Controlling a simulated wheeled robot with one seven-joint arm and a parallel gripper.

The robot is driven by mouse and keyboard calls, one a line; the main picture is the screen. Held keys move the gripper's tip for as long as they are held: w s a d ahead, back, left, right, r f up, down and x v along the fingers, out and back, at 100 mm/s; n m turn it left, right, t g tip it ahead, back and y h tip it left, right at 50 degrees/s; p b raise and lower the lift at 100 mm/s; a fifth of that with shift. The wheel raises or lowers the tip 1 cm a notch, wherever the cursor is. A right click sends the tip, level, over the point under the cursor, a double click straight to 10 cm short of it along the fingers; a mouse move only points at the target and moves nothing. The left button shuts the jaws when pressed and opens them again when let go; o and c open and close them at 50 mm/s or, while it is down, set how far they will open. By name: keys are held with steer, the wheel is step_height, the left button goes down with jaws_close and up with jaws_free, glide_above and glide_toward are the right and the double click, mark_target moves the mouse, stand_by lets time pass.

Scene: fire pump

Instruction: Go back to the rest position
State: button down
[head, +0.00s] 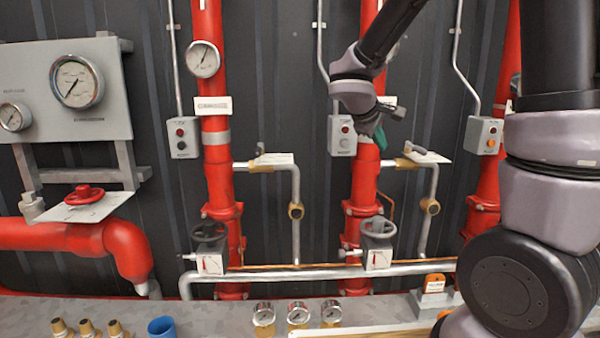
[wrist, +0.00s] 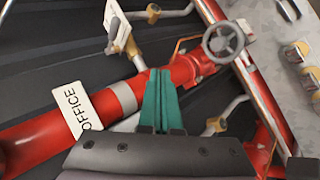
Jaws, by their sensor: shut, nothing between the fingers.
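My gripper (head: 380,136) is in front of the middle red riser pipe (head: 364,180) in the head view, with its green fingers pointing down. In the wrist view the green fingers of my gripper (wrist: 159,98) are together and hold nothing. Behind them in that view are the red pipe (wrist: 196,70) with its grey band and a white label reading OFFICE (wrist: 80,108). I cannot tell how far the fingertips are from the pipe.
Control boxes (head: 342,136) hang on the dark wall. Valve handwheels (head: 378,226) stand out from the lower pipes. Loose gauges (head: 298,313), brass fittings (head: 88,328) and a blue cup-like part (head: 162,327) are on the grey ledge (head: 220,314). A gauge panel (head: 110,125) is at left.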

steer(key=s+d+r+m+g+y, duration=0.1)
steer(key=s+d+r+m+y, duration=0.1)
steer(key=s+m, duration=0.35)
steer(key=s+d+r+m+g+y, duration=0.1)
steer(key=s+d+r+m+y, duration=0.15)
steer(key=s, duration=0.65)
steer(key=s+a+r+m+t+y, duration=0.2)
steer(key=s+a+r+m+y, duration=0.2)
steer(key=s, duration=0.3)
steer(key=shift+a+r, duration=0.3)
steer(key=shift+a, duration=0.15)
